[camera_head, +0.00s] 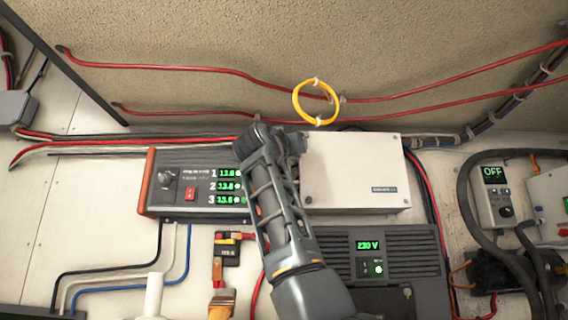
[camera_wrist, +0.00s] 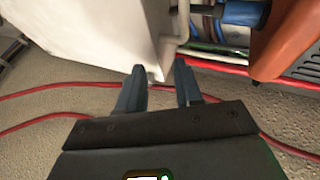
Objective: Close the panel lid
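The white panel lid (camera_head: 355,172) shows in the head view as a flat, pale face with a small dark label at its lower right. In the wrist view a large white panel face (camera_wrist: 90,30) fills the upper left, and its lower corner reaches close to my fingertips. Wires and a blue connector (camera_wrist: 243,12) show to the right of it, so the box looks open on that side. My gripper (camera_wrist: 160,66) has its two fingers apart with a gap between them. I cannot tell whether a finger touches the lid. In the head view my arm hides the lid's left edge.
A black power unit (camera_head: 200,182) with an orange side handle (camera_head: 147,182) stands left of the lid. A 230 V unit (camera_head: 415,255) sits below. A yellow cable loop (camera_head: 316,102) and red cables run above. Black hoses (camera_head: 470,210) crowd the right.

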